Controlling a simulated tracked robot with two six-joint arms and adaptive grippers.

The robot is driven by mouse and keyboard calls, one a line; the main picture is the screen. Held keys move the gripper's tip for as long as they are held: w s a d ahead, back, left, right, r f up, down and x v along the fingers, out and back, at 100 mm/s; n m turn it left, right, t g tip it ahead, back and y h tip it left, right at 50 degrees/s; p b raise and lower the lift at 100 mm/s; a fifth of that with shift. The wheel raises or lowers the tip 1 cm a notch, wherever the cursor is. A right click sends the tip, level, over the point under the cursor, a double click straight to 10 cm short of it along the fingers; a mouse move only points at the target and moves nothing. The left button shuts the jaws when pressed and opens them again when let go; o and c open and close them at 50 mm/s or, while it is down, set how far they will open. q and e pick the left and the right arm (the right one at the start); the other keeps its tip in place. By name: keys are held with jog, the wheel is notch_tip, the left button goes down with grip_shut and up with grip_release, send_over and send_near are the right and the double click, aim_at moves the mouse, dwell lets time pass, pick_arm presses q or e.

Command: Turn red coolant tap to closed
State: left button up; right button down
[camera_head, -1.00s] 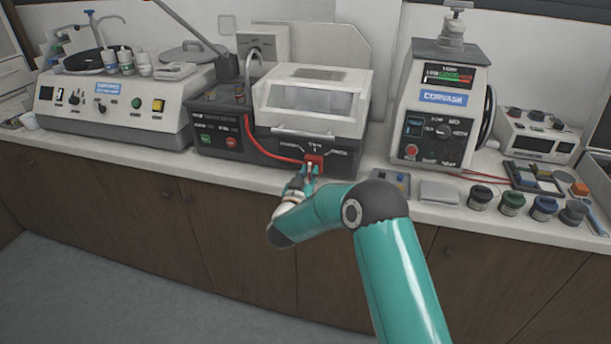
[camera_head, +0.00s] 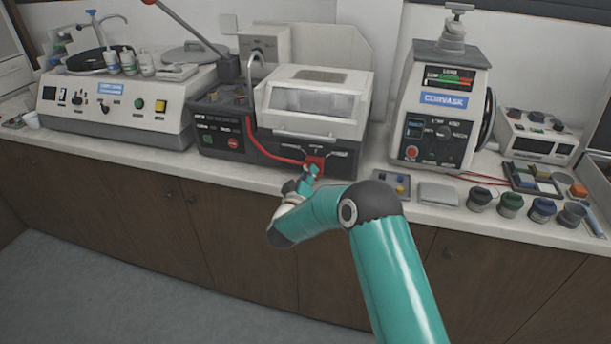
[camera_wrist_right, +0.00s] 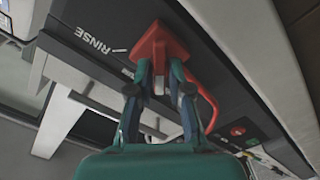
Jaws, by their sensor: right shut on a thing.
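The red coolant tap (camera_head: 315,163) is on the front of the dark-based cutting machine (camera_head: 300,110) with the clear-windowed white hood. A red hose runs to it from the left. In the right wrist view the red tap (camera_wrist_right: 160,42) sits between the fingertips, with the word RINSE and a white tick mark beside it. My right gripper (camera_wrist_right: 160,78) is shut on the tap; its teal fingers touch it from both sides. In the head view the right gripper (camera_head: 308,175) is small and partly hides the tap's lower part. My left gripper is not in view.
A white grinder-polisher (camera_head: 120,105) stands at the left. The mounting press (camera_head: 440,105) stands at the right, with several jars in front of a parts tray (camera_head: 533,180). A small grey tray (camera_head: 391,185) lies just right of the tap near the bench edge.

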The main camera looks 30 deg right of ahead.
jog(key=shift+d+r, duration=0.1)
jog(key=shift+r, duration=0.15)
jog(key=c, duration=1.1)
grip_release()
jog(key=shift+w+f, duration=0.15)
jog(key=shift+f, duration=0.05)
jog(key=shift+f, duration=0.1)
jog(key=v, duration=1.2)
